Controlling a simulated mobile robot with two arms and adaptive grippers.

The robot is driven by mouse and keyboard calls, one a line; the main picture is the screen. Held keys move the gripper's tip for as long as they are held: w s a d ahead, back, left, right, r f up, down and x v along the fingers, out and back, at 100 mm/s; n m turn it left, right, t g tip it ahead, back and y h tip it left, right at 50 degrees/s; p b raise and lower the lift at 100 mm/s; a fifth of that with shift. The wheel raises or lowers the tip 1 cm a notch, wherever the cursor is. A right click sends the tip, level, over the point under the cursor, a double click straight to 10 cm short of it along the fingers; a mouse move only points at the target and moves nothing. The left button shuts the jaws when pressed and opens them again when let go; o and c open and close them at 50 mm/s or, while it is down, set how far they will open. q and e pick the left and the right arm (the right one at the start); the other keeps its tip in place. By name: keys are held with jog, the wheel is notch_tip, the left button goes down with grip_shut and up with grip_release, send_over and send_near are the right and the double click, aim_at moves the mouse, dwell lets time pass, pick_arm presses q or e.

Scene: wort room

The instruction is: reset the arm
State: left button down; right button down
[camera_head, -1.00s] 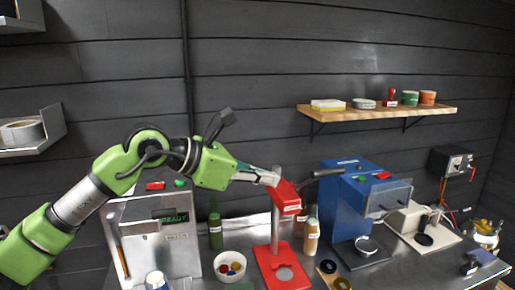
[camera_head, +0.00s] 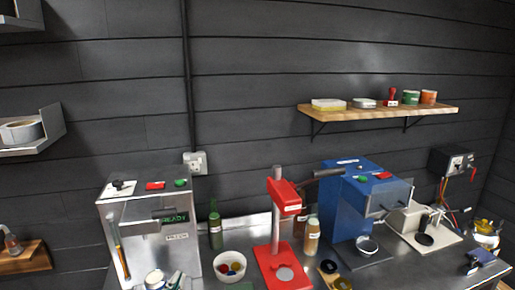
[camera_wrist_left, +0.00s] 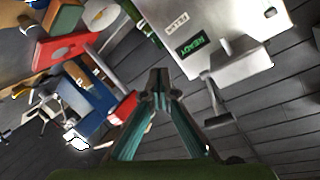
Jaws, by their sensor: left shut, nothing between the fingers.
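My left gripper (camera_wrist_left: 158,82) shows in the left wrist view, its two teal-sided fingers meeting at the tips with nothing between them. It is shut and empty. Behind it, seen tilted, are the grey READY machine (camera_wrist_left: 225,30) at the upper right and the red press (camera_wrist_left: 60,46) at the left. In the head view my left arm no longer crosses the scene; I cannot clearly make out its gripper there. My right gripper is in neither view.
On the steel counter stand the READY machine (camera_head: 150,225), green bottle (camera_head: 215,230), white bowl (camera_head: 230,266), red press (camera_head: 284,262), blue machine (camera_head: 345,215) and cream machine (camera_head: 425,225). A wooden shelf (camera_head: 440,111) is above.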

pick_arm(q)
jog(key=s+a+f+n+g, duration=0.15)
jog(key=s+f+g, duration=0.45)
jog(key=s+f, duration=0.6)
jog(key=s+a+f+n+g, duration=0.1)
jog(key=s+f+n+g, duration=0.2)
jog(key=s+f+g, duration=0.85)
jog(key=s+f+t+b, duration=0.2)
jog(key=s+f+b, duration=0.1)
jog(key=f, duration=1.2)
jog(key=s+f+t+b, duration=0.2)
jog(key=s+f+b, duration=0.15)
jog(key=f, duration=1.25)
jog(key=s+a+f+g+b, duration=0.1)
jog(key=s+a+f+b, duration=0.1)
jog(key=s+f, duration=1.5)
notch_tip(320, 180, down, 2)
jog(key=shift+a+h+b, duration=0.2)
jog(key=shift+h+b, duration=0.1)
jog(key=shift+b, duration=0.45)
